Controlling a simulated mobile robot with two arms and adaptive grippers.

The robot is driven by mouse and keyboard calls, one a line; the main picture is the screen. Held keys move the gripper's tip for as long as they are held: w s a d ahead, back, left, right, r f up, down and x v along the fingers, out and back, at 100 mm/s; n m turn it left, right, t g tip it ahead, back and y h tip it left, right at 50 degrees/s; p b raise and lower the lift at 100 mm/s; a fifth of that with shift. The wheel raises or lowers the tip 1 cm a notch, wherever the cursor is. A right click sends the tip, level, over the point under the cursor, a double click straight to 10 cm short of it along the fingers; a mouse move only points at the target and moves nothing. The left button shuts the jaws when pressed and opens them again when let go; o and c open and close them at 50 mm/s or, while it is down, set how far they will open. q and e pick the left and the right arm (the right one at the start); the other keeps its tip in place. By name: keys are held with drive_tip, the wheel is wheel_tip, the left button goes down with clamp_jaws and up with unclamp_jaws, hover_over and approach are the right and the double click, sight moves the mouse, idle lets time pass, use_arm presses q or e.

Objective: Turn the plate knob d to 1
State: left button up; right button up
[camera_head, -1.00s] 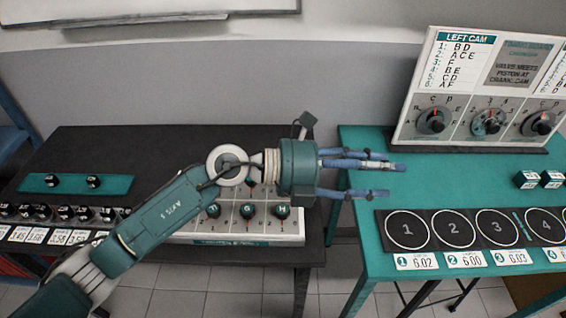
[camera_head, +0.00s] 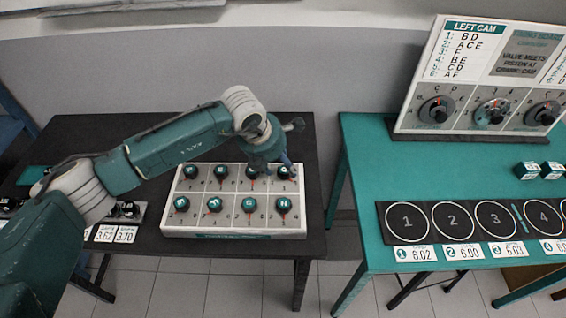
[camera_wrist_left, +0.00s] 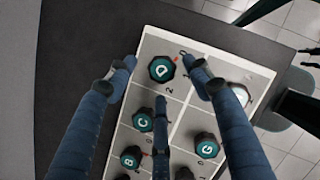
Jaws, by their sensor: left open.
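The white knob plate (camera_head: 232,223) lies on the dark table, with two rows of dark knobs with teal lettered caps. Knob D (camera_wrist_left: 161,68) is at the plate's upper end in the wrist view. Its red mark points up and right, towards a printed 0. A 2 shows below it; the 1 is not legible. My left gripper (camera_head: 284,163) points down over the back right of the plate. Its fingers are spread around knob D, two at the sides and one below in the wrist view; I cannot tell whether they touch it. My right gripper is not in view.
Knob C (camera_wrist_left: 142,121) and knob G (camera_wrist_left: 207,147) are close to the fingers. Knob H (camera_wrist_left: 240,95) is partly hidden by a finger. A teal table (camera_head: 370,160) with a cam board (camera_head: 410,115) stands to the right, across a gap.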

sight(284, 169)
use_arm(q)
drive_tip(key=shift+x, duration=1.45)
drive_tip(key=shift+d, duration=0.1)
drive_tip(key=shift+c, duration=0.5)
drive_tip(key=c, duration=1)
drive_tip(key=shift+o, duration=0.2)
drive_tip(key=shift+f+m+b, duration=0.1)
drive_tip(key=shift+m+b, duration=0.2)
drive_tip(key=shift+b, duration=0.25)
drive_tip(key=m+g+b, duration=0.1)
drive_tip(key=m+b, duration=0.1)
drive_tip(key=b, duration=0.2)
drive_tip(key=m+g+h+b, duration=0.1)
drive_tip(key=m+b, duration=0.2)
drive_tip(key=b, duration=0.1)
drive_tip(key=m+g+b, duration=0.1)
drive_tip(key=m+b, duration=0.2)
drive_tip(key=b, duration=0.1)
drive_tip(key=shift+w+h+b, duration=0.25)
drive_tip(key=shift+h+b, duration=0.15)
drive_tip(key=shift+d+m+g+b, duration=0.1)
drive_tip(key=shift+m+g+b, duration=0.5)
drive_tip(key=shift+m+b, duration=0.75)
drive_tip(key=shift+r+m, duration=0.25)
drive_tip(key=shift+m, duration=0.1)
